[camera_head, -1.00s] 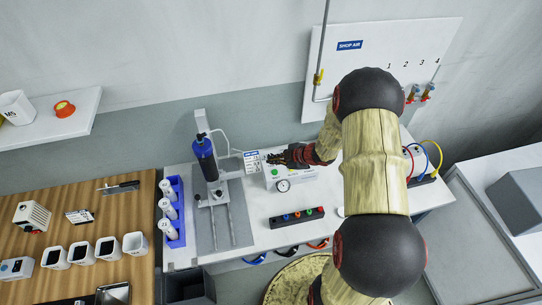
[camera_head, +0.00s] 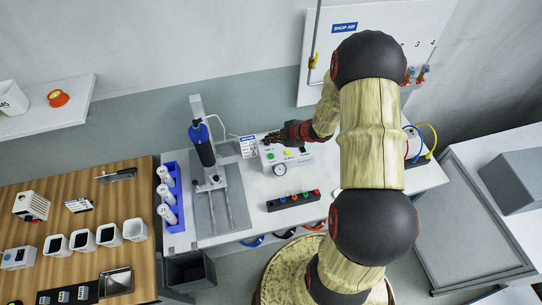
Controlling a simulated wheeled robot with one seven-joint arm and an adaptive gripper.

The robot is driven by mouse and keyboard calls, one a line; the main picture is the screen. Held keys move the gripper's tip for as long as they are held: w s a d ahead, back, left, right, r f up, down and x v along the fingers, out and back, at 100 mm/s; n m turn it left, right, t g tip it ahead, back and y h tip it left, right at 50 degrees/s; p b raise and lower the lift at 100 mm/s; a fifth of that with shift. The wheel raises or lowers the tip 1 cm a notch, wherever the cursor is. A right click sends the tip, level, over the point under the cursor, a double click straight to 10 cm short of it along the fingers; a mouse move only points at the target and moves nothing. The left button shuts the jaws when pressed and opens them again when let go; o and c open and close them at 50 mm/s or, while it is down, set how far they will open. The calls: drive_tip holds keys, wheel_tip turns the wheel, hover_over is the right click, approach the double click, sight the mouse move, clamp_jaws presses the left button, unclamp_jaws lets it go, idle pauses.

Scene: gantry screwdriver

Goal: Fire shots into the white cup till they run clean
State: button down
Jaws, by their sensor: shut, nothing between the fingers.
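A white cup (camera_head: 12,98) with dark lettering stands on the wall shelf at far left. Several other white cups (camera_head: 83,240) stand in a row on the wooden bench. No cup can be made out under the syringe tip.
A blue rack (camera_head: 174,222) holds several white bottles left of the stand. A black strip with coloured knobs (camera_head: 293,200) lies in front of the box. A dark bin (camera_head: 190,271) stands below the table edge. My arm hides the table's right part.

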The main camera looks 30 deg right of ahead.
drive_tip(key=b, duration=0.7)
hover_over(270, 157)
wheel_tip(270, 157, down, 7)
drive_tip(key=shift+s+f, duration=0.1)
drive_tip(key=shift+f, duration=0.05)
drive_tip(key=shift+f+b, duration=0.3)
drive_tip(key=shift+f, duration=0.4)
idle(0.4)
drive_tip(key=shift+f, duration=0.4)
drive_tip(key=shift+f+b, duration=0.3)
drive_tip(key=shift+f, duration=0.15)
idle(0.6)
drive_tip(key=shift+r, duration=0.1)
drive_tip(key=shift+r+p, duration=0.8)
drive_tip(key=shift+p, duration=0.1)
drive_tip(key=shift+r, duration=0.1)
wheel_tip(270, 157, up, 5)
drive_tip(key=p, duration=0.4)
drive_tip(key=shift+p, duration=0.4)
